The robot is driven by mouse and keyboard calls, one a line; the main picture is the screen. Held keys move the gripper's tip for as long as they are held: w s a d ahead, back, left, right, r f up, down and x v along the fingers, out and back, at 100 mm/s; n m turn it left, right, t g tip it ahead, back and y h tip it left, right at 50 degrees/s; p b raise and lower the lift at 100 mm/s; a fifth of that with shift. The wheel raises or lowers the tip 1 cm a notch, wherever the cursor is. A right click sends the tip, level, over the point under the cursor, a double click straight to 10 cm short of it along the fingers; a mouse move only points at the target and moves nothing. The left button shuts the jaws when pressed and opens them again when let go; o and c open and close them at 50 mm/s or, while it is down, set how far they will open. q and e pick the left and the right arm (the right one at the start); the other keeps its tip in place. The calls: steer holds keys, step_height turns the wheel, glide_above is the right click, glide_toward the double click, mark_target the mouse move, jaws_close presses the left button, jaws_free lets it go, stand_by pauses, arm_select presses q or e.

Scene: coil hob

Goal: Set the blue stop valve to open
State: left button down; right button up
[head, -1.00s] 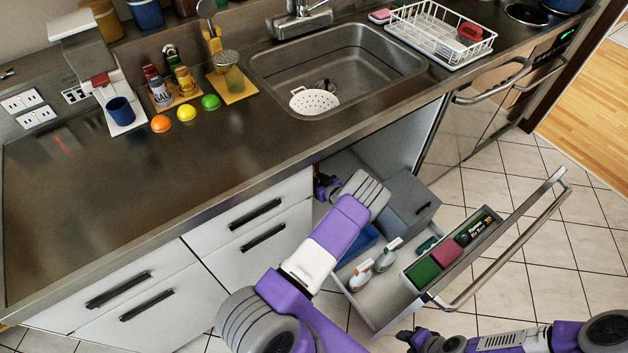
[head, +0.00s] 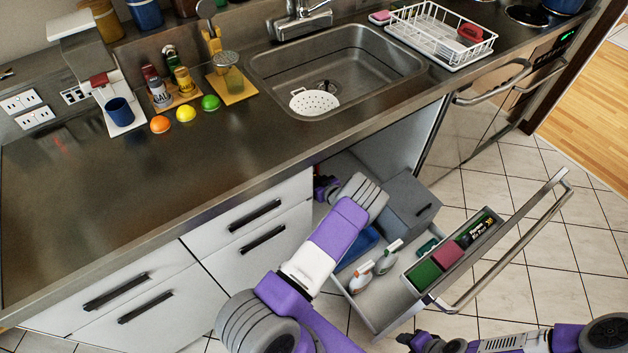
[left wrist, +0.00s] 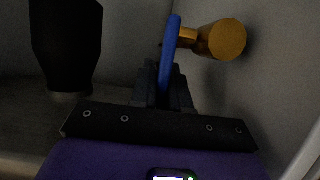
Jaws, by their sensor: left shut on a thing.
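The blue stop valve shows in the left wrist view, with a blue lever handle (left wrist: 169,60) and a brass-coloured body (left wrist: 222,40) to the right of it. The lever stands nearly upright in that picture, leaning slightly right at its top. My left gripper (left wrist: 165,92) is shut on the lower part of the lever. In the head view my left arm reaches into the open cabinet under the sink, and the valve and the left fingertips are hidden there. My right gripper (head: 407,341) is low in the head view, away from the valve; its fingers are too small to read.
The pulled-out drawer (head: 372,303) holds spray bottles (head: 362,276), boxes and a grey bin (head: 408,203) close beside my left arm. The counter edge lies above the arm. A dark cylindrical shape (left wrist: 66,42) stands left of the gripper in the left wrist view.

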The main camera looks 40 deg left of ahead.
arm_select(q)
steer(key=shift+s+d+f+t+y+b, duration=0.2)
steer(key=shift+y+b, duration=0.35)
steer(key=shift+b, duration=0.4)
steer(key=shift+w+d+f+t+y+b, duration=0.1)
steer(key=shift+d+y+b, duration=0.2)
steer(key=shift+y+b, duration=0.45)
steer(key=shift+d+r+b, duration=0.15)
steer(key=shift+b, duration=0.3)
steer(key=shift+s+d+r+t+y, duration=0.15)
steer(key=shift+d+t+y, duration=0.15)
steer(key=shift+y, duration=0.5)
steer(key=shift+s+d+t+y, duration=0.15)
steer(key=shift+d+t+y, duration=0.2)
steer(key=shift+y, duration=0.75)
steer(key=shift+d, duration=0.1)
steer(key=c, duration=1.2)
jaws_free()
steer(key=v, duration=0.7)
steer(key=shift+d+p, duration=0.25)
steer(key=shift+p, duration=0.15)
